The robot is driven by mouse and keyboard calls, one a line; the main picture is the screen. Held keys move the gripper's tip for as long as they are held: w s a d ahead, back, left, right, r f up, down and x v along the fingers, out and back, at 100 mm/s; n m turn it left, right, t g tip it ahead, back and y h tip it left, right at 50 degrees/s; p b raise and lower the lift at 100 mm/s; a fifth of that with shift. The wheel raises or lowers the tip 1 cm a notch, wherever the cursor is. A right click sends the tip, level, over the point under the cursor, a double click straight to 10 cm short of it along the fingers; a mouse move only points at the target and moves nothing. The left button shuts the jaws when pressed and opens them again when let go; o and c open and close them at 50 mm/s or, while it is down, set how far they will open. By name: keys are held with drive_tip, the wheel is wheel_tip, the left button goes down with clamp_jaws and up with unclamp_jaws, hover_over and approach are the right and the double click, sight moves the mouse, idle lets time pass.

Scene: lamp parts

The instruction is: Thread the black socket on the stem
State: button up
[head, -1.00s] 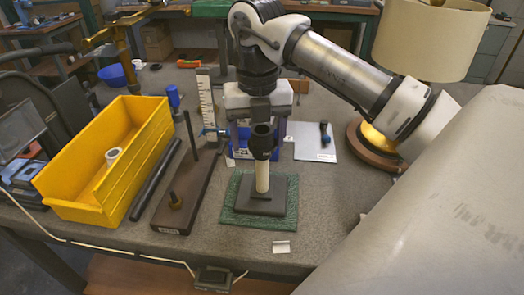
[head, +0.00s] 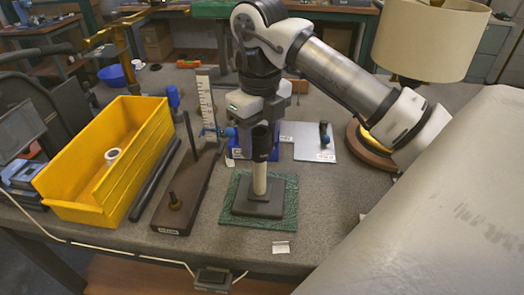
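The stem (head: 260,181) is a short cream post standing upright on a dark square base (head: 250,209), which rests on a green mat (head: 288,212). The black socket (head: 261,143) is upright at the top of the stem, in line with it. Its lower rim meets or covers the stem's top; how far it is threaded on cannot be seen. My gripper (head: 261,128) points straight down from above and appears shut on the socket's upper part. The fingers and the socket are both dark, so the contact is partly hidden.
A yellow bin (head: 70,190) with a white ring (head: 113,154) stands at left. Beside it are a black bar (head: 155,180) and a brown board (head: 200,185) with an upright rod. A lamp with a cream shade (head: 430,38) stands at right. Table in front of the mat is mostly clear.

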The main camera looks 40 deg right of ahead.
drive_tip(key=shift+a, duration=0.1)
drive_tip(key=c, duration=0.7)
drive_tip(key=shift+f+m, duration=0.1)
drive_tip(key=shift+m, duration=0.2)
drive_tip(key=shift+c, duration=1.1)
drive_tip(key=m+b, duration=0.1)
drive_tip(key=m, duration=0.2)
drive_tip(key=shift+a+b, duration=0.1)
drive_tip(key=shift+b, duration=0.3)
drive_tip(key=shift+w+m+b, duration=0.1)
drive_tip(key=shift+m+b, duration=0.25)
drive_tip(key=shift+m, duration=1.25)
